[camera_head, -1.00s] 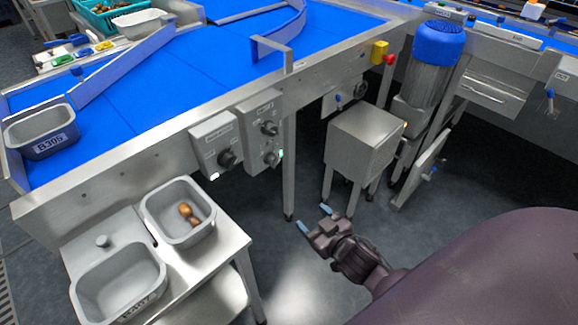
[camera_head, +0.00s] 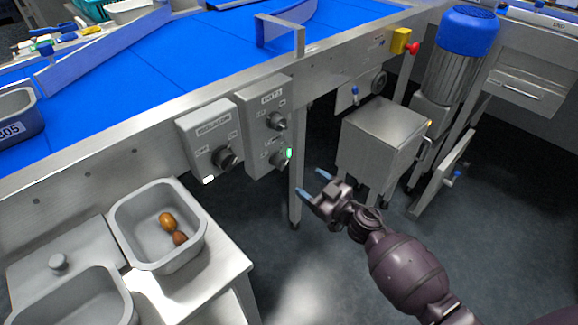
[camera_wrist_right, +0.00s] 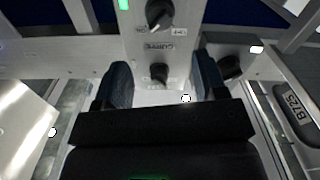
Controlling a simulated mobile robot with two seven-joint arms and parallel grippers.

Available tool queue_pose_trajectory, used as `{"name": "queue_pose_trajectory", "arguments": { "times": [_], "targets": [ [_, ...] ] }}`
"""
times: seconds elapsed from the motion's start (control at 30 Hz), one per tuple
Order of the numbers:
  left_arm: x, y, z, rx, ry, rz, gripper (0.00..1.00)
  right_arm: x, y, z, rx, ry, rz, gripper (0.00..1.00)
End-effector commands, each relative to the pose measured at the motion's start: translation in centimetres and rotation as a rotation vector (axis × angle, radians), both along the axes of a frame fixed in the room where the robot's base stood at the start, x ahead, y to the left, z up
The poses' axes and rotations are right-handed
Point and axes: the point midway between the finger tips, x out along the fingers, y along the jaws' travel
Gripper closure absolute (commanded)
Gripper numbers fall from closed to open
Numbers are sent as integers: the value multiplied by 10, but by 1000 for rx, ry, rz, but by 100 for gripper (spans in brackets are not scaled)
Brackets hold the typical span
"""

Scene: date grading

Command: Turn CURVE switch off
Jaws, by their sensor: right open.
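The switch box (camera_head: 255,128) on the conveyor's side carries two dark rotary knobs. The lower knob, the CURVE switch (camera_head: 279,159), has a lit green lamp (camera_head: 289,153) beside it. In the right wrist view, the CURVE switch (camera_wrist_right: 158,13) is at the top with its label below it and the green lamp to its left; the other knob (camera_wrist_right: 158,73) shows between my fingers. My right gripper (camera_head: 312,184), with blue fingertips, is open and empty, right of and below the box, apart from the switch in the head view. My left gripper is not in view.
An isolator box (camera_head: 209,140) with a dark knob sits left of the switch box. A grey bin (camera_head: 121,222) with brown dates stands below on a steel stand. A table leg (camera_head: 298,175) and a steel cabinet (camera_head: 375,150) are near my gripper.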

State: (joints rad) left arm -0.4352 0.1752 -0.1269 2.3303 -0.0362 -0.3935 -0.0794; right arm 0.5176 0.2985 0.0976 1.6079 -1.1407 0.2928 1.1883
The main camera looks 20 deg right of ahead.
Motion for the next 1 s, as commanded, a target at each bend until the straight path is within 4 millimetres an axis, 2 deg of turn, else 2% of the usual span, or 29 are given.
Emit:
{"name": "queue_pose_trajectory", "arguments": {
  "times": [0.17, 0.53, 0.7, 1.0],
  "targets": [
    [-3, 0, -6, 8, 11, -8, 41, 25, 9, -3, 0, 2, 0, 35],
    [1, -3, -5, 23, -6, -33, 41, 74, 27, -4, 0, 4, -1, 35],
    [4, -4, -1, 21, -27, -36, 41, 86, 32, -2, -1, 2, 0, 35],
    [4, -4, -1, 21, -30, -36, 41, 90, 33, 0, 1, 1, -1, 35]
  ]
}}
